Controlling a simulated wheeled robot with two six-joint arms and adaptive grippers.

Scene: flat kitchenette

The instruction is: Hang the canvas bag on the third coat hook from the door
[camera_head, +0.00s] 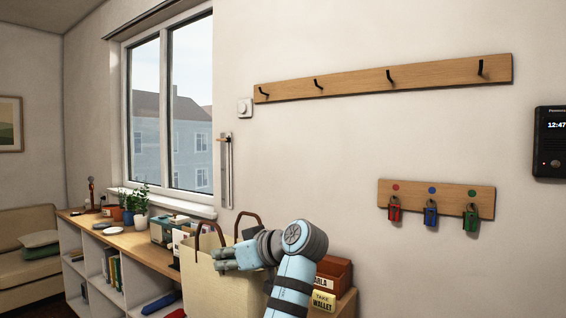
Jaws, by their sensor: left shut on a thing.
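The canvas bag (208,295) is beige with two brown loop handles, and it stands upright at the bottom centre. My left gripper (218,259) is shut on the bag near its upper edge, its fingers pointing left. My wrist and forearm hide the bag's right side, and the exact grip spot is hard to make out. The wooden coat rail (355,85) is on the wall above, with several black hooks, all empty. The door is not in view, so I cannot tell which hook is third from it. My right gripper is not in view.
A low shelf unit (145,242) with plants and boxes runs under the window at left. A key board (437,195) with three coloured padlock-like tags hangs below the rail. A brown box (335,271) and a yellow note (323,301) are right of my arm.

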